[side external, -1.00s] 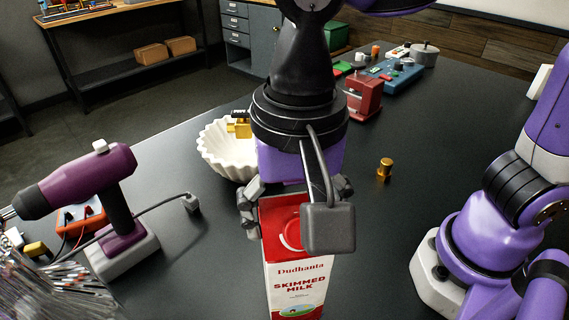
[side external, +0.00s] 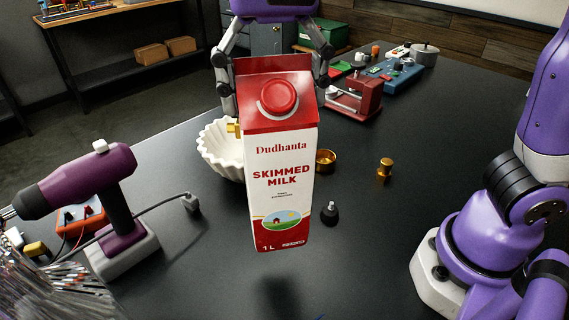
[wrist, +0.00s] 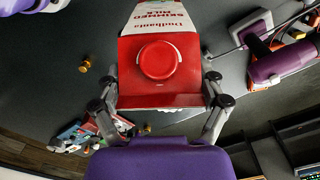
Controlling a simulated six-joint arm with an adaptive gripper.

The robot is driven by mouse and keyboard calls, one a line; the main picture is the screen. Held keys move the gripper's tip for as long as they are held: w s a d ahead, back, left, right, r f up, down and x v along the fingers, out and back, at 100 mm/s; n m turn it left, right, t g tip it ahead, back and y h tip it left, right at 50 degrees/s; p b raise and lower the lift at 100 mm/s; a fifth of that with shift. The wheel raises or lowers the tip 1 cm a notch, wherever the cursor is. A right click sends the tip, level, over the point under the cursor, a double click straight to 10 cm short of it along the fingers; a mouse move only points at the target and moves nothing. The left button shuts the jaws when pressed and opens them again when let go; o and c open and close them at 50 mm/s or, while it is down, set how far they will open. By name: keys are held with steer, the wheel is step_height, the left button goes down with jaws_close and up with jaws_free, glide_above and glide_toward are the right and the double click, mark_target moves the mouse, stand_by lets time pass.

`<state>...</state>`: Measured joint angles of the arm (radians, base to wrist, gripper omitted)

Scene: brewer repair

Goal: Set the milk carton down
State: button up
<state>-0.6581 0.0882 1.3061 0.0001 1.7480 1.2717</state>
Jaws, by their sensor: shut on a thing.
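The milk carton (side external: 280,180) is red and white with a red round cap, labelled skimmed milk. It hangs upright above the dark table in the side view, with its shadow on the table below it. My gripper (side external: 273,80) is behind and around its red top, fingers on both sides. In the wrist view the carton (wrist: 160,58) fills the middle, and my gripper (wrist: 162,100) has a finger at each side of its top. The gripper is shut on the carton. The carton's back and part of the fingers are hidden in the side view.
A white fluted bowl (side external: 222,150) stands behind the carton, partly hidden. A brass cup (side external: 325,160), a small black knob (side external: 329,212) and a brass piece (side external: 384,168) lie to the right. A purple drill (side external: 110,200) stands left. The front middle of the table (side external: 340,285) is clear.

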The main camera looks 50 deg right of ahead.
steer(key=w+d+r, duration=0.3)
steer(key=w+d, duration=0.7)
steer(key=d, duration=0.3)
steer(key=w+d+f, duration=0.1)
steer(key=d, duration=1.1)
step_height(320, 180, down, 8)
steer(key=s+n, duration=0.2)
steer(key=n, duration=0.5)
steer(key=shift+a+f, duration=0.15)
steer(key=shift+a, duration=0.1)
